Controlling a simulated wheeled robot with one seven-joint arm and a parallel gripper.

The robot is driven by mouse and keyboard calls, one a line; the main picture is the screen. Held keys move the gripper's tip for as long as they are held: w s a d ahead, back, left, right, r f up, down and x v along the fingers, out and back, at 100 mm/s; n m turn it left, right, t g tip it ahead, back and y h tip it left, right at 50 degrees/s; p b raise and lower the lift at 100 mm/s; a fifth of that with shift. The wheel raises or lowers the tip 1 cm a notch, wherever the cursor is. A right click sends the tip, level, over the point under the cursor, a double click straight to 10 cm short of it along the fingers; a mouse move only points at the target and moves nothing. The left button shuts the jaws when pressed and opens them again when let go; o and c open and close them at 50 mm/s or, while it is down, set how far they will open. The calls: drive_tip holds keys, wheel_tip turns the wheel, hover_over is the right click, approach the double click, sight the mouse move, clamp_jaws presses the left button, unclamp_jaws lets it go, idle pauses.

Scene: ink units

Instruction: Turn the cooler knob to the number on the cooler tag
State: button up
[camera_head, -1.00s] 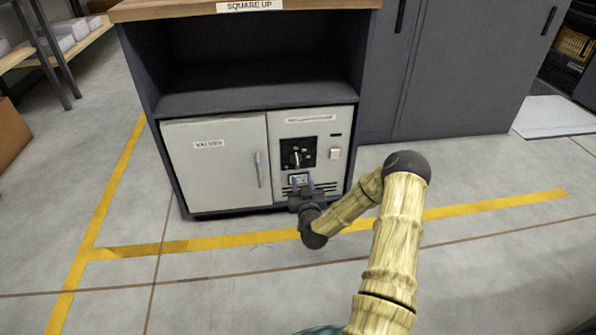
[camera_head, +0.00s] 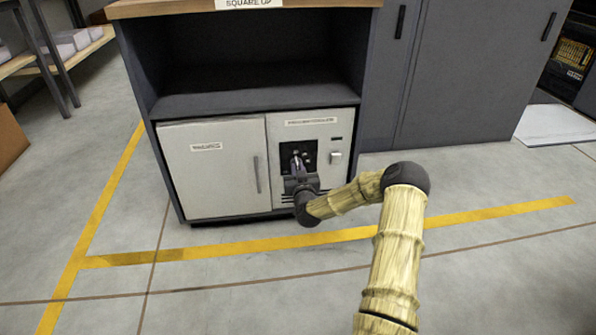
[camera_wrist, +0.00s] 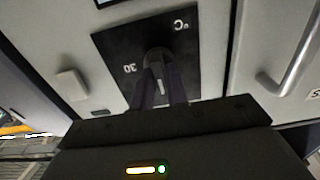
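The cooler (camera_head: 345,128) is the light grey front at the right of the cabinet's lower bay. Its knob (camera_wrist: 158,57) sits on a black dial panel (camera_wrist: 119,46), where "30" and "°C" are readable in the wrist view. My gripper (camera_wrist: 161,78) is at the panel, its two dark fingers close together on either side of the knob, seemingly shut on it. A pale mark shows between the fingers. In the head view my gripper (camera_head: 297,163) covers most of the knob and the area below the panel. The label above the panel (camera_head: 311,122) is too blurred to read.
A light grey door (camera_head: 212,180) with a vertical handle (camera_head: 257,174) adjoins the cooler on the left. A small pale button (camera_head: 335,157) is right of the panel. The open shelf above (camera_head: 255,102) is empty. Floor in front is clear, with yellow lines.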

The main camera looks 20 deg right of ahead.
clamp_jaws()
drive_tip(key=shift+r+m+p, duration=0.1)
drive_tip(key=shift+m+p, duration=0.3)
drive_tip(key=shift+p, duration=0.1)
drive_tip(key=shift+m+p, duration=0.8)
drive_tip(key=shift+p, duration=0.1)
drive_tip(key=shift+s+d+f+m+p, duration=0.15)
drive_tip(key=shift+m+p, duration=1.15)
drive_tip(key=shift+m, duration=1.3)
drive_tip(key=shift+w+f+m+p, duration=0.1)
drive_tip(key=shift+m+p, duration=1.2)
drive_tip(key=shift+m, duration=1.3)
drive_tip(key=shift+s+d+f+m+p, duration=0.15)
drive_tip(key=shift+m+p, duration=1.15)
drive_tip(key=shift+m, duration=1.3)
drive_tip(key=shift+a, duration=0.1)
drive_tip(key=o, duration=0.5)
unclamp_jaws()
drive_tip(key=shift+w, duration=0.1)
